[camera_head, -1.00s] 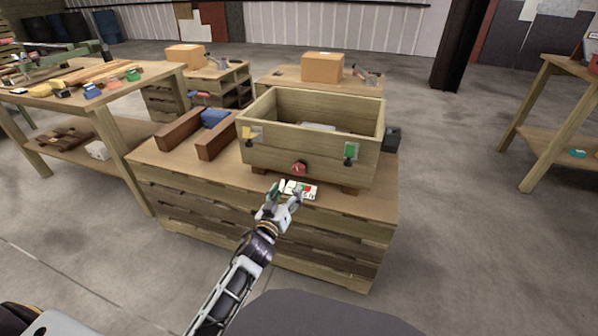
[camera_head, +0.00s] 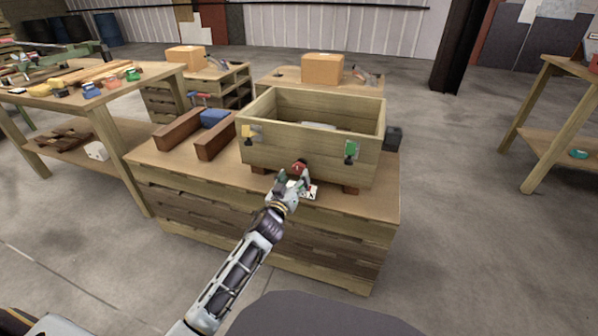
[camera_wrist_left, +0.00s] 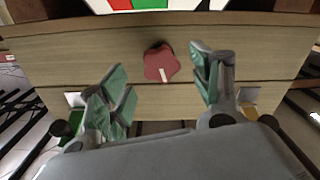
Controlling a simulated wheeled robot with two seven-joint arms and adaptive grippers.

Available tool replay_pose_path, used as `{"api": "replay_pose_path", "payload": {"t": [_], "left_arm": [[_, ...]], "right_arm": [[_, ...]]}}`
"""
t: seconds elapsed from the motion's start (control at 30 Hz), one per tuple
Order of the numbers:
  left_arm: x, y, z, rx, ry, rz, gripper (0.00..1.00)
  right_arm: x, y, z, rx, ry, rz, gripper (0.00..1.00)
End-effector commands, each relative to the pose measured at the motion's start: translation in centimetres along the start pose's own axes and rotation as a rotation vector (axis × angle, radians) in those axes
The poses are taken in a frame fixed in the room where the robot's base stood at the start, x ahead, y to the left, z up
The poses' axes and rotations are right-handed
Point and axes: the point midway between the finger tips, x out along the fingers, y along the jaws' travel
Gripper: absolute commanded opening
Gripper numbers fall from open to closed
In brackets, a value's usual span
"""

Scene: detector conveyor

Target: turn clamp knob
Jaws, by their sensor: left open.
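The clamp knob is a small red lobed knob (camera_head: 298,168) on the front face of a wooden box (camera_head: 312,107). In the left wrist view the red knob (camera_wrist_left: 161,63) has a white mark on it and sits between my open fingers, a little beyond their tips. My left gripper (camera_head: 292,178) is open in front of the knob, and its fingers (camera_wrist_left: 165,80) do not touch it in the wrist view. My right gripper is not in view.
The box stands on a wooden workbench (camera_head: 225,188). A green part (camera_head: 350,151) and a yellow part (camera_head: 248,134) are on the box front. Brown rails (camera_head: 213,143) lie at left.

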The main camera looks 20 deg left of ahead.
Motion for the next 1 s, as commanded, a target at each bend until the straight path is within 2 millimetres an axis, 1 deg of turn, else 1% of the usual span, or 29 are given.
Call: {"api": "replay_pose_path", "payload": {"t": [0.13,0.6,0.8,1.0], "left_arm": [[1.1,-0.1,0.0,0.000,0.001,0.000,0.64],[4.4,-0.1,0.1,0.001,0.000,0.000,0.64],[5.2,0.0,0.1,0.000,-0.001,0.000,0.64],[5.5,0.0,0.0,0.000,-0.001,0.000,0.64]], "right_arm": [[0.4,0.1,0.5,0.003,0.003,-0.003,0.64],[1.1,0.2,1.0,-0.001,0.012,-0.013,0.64],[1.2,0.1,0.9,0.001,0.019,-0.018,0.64],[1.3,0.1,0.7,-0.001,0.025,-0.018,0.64]]}}
